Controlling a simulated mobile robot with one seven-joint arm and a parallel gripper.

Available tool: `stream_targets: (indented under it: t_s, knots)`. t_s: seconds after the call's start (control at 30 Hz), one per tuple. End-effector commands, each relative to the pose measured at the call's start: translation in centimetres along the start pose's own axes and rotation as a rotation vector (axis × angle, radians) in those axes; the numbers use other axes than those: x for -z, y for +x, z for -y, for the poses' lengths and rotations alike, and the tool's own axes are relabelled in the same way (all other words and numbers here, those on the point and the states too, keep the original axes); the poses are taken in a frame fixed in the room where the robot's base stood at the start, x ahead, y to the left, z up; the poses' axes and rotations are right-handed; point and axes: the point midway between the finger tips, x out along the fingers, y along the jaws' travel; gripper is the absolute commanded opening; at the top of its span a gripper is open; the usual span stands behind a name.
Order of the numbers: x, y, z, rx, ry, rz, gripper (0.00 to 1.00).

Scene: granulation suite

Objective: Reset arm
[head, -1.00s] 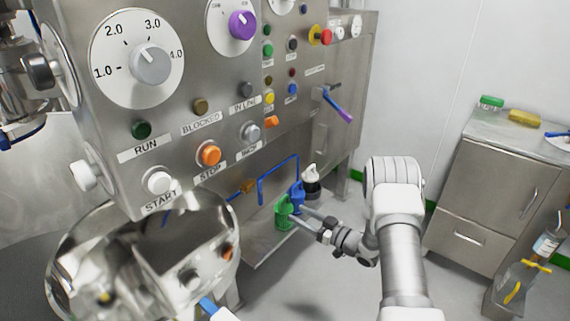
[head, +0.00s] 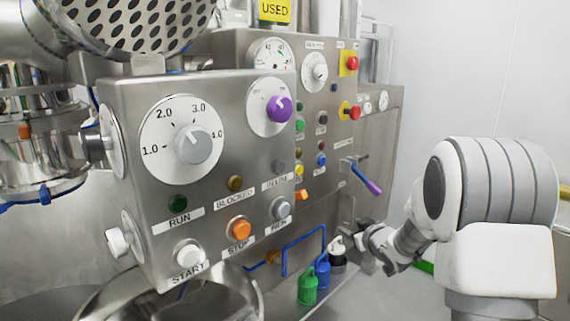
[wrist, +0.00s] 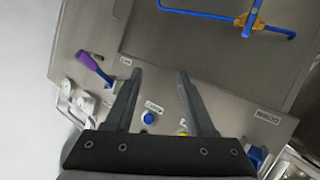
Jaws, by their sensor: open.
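My gripper (head: 352,240) is at the right of the control cabinet in the head view, in front of its lower right part. In the wrist view my gripper (wrist: 160,85) shows two dark fingers spread apart with nothing between them. The fingers point over the cabinet front (wrist: 220,60). A blue button (wrist: 148,117) shows near the base of the fingers, and a purple-handled lever (wrist: 95,68) is left of them. The same purple lever (head: 372,186) is above the gripper in the head view.
The control box (head: 225,140) with dials and buttons fills the middle. Green (head: 308,287) and blue (head: 322,270) bottles stand low beside a blue pipe handle (head: 303,240). A steel bowl (head: 170,305) is at the lower left.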

Motion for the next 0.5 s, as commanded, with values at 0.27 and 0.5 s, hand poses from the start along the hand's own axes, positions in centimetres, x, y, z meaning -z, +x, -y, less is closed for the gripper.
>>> stream_targets:
  t_s: [0.27, 0.5]
  knots:
    - [3.3, -6.5, -1.3, -0.121, 0.04, 0.133, 0.55]
    - [4.4, -12.9, -0.9, -0.187, 0.1, 0.254, 0.55]
